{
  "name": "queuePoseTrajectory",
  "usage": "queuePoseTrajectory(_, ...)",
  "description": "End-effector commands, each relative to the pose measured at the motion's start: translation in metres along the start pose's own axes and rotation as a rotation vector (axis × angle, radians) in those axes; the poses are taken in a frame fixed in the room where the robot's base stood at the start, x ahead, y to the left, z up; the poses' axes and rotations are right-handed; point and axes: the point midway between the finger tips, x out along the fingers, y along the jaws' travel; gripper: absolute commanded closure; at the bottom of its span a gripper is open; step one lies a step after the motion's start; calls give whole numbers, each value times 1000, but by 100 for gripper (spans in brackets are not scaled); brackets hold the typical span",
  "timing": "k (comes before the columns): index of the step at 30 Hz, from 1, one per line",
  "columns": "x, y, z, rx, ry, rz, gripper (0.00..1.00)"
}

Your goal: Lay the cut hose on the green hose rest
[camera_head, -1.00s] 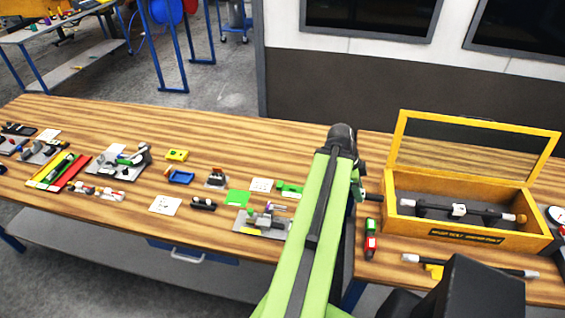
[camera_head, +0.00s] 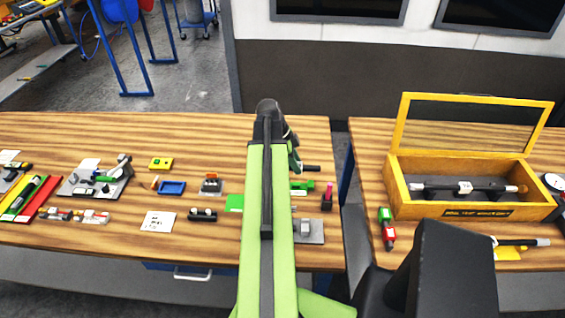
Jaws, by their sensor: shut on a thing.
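My gripper (camera_head: 296,162) is at the far end of my green arm, above the right part of the left table. It is shut on a short black cylinder, apparently the cut hose (camera_head: 311,168), which sticks out to the right, roughly level. My arm hides part of the jaws. A green block (camera_head: 302,187), which may be the green hose rest, lies on the table just below the held piece and is partly hidden by my arm. The held piece appears apart from both.
A pink upright piece (camera_head: 327,197) and a grey plate (camera_head: 310,232) stand near the table's right edge. A gap separates this table from the right one, which bears a yellow open box (camera_head: 405,205) and a green-red piece (camera_head: 386,229). A blue tray (camera_head: 171,188) lies left.

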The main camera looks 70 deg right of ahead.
Motion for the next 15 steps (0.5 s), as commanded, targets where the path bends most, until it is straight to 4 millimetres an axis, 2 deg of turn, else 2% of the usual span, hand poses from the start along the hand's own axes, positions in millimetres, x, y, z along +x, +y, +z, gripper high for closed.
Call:
queuePoseTrajectory(7, -5, 0, 9, -15, 0, -2, 100)
queuePoseTrajectory(15, 11, 1, 17, -18, 0, -3, 100)
